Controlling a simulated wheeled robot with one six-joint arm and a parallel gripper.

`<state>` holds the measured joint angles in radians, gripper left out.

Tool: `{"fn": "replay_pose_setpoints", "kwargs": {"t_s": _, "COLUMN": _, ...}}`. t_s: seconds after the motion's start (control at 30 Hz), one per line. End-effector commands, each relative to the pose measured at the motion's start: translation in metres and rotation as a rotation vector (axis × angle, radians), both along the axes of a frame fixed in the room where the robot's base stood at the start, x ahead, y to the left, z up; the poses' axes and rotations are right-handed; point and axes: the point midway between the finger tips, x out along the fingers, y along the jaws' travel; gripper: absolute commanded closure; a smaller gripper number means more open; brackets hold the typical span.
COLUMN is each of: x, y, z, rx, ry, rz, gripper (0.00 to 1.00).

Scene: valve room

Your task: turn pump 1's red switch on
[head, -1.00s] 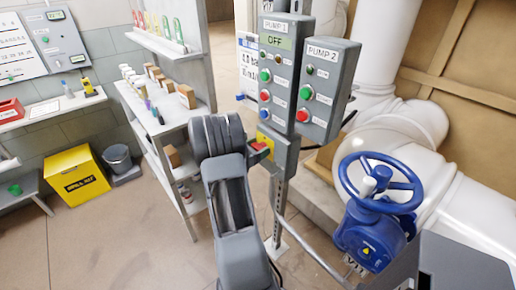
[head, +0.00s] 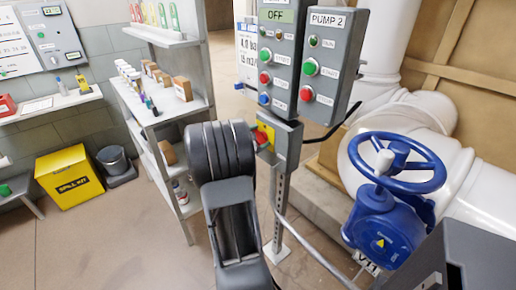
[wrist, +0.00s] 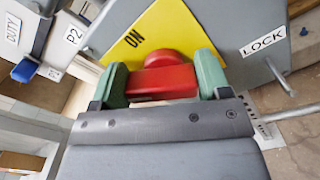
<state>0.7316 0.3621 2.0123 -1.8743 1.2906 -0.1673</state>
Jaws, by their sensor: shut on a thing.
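The red switch (wrist: 158,80) sits on a yellow plate (wrist: 155,32) marked ON, on a grey box. In the wrist view my gripper (wrist: 160,78) has its green fingers on both sides of the red handle and is shut on it. In the head view the red switch (head: 264,137) shows just right of my arm, which hides my gripper. Above it is the pump 1 panel (head: 272,55), whose green display (head: 279,16) reads OFF; its name label is cut by the top edge.
The pump 2 panel (head: 327,65) hangs to the right. A blue handwheel valve (head: 390,200) stands at the lower right before white pipes. A shelf unit (head: 160,110) and a yellow spill kit bin (head: 68,177) are at left. A LOCK label (wrist: 263,42) is beside the switch.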

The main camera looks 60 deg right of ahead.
Motion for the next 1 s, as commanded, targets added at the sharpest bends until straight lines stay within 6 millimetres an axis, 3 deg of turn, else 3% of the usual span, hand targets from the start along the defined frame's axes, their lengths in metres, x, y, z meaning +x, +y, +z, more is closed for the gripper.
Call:
{"fn": "replay_pose_setpoints", "kwargs": {"t_s": 0.03, "x": -0.0005, "y": 0.0002, "z": -0.0086, "rx": -0.017, "ry": -0.045, "rz": 0.000, "gripper": 0.53}}
{"fn": "replay_pose_setpoints", "kwargs": {"t_s": 1.0, "x": -0.0058, "y": 0.0020, "z": -0.0105, "rx": -0.280, "ry": -0.837, "rz": 0.000, "gripper": 0.53}}
